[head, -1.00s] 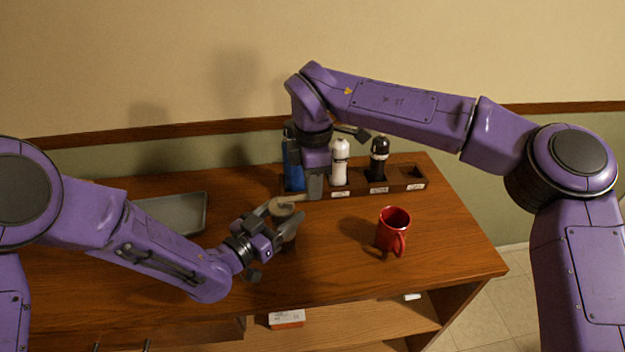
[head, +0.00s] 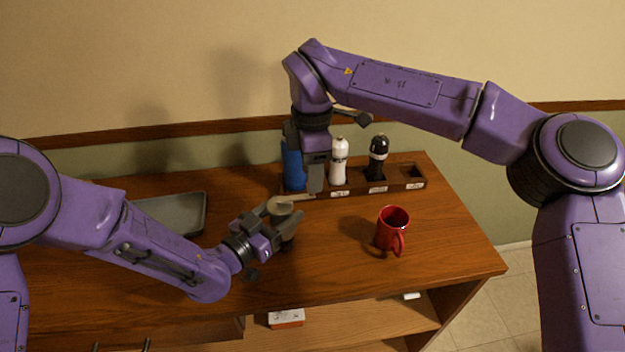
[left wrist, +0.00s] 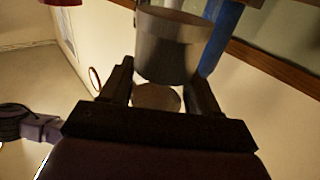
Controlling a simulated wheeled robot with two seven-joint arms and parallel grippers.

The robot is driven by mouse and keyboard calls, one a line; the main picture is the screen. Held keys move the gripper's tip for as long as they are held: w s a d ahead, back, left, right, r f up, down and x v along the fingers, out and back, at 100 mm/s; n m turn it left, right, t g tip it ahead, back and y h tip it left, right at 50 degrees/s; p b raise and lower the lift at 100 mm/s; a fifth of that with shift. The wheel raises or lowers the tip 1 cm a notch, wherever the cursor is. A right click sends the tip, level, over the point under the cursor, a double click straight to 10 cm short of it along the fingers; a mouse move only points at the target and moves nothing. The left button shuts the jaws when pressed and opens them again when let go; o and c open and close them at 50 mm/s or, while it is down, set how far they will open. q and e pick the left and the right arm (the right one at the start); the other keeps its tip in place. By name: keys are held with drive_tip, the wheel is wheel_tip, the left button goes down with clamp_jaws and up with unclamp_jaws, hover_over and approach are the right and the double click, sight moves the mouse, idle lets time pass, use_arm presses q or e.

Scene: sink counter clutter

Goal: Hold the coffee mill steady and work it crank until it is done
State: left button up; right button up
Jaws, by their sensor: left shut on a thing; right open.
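The coffee mill (head: 281,208) stands on the wooden counter, mostly hidden by my left gripper. A pale crank arm (head: 296,199) shows at its top, pointing right. My left gripper (head: 282,226) is shut around the mill's body from the left. In the left wrist view a grey metal cylinder (left wrist: 168,48), which looks like part of the mill, shows just beyond the fingers (left wrist: 157,92). My right gripper (head: 312,190) is open and points down at the outer end of the crank. I cannot tell whether it touches the crank knob.
A red mug (head: 393,230) stands to the right. Behind the mill, a wooden rack (head: 405,186) holds a blue bottle (head: 292,168), a white bottle (head: 339,163) and a black bottle (head: 377,158). A grey tray (head: 178,212) lies at the left. The counter's front right is clear.

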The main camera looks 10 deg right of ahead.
wheel_tip(320, 180, up, 9)
idle(1.0)
use_arm(q)
drive_tip(key=o, duration=1.4)
drive_tip(key=shift+d, duration=0.1)
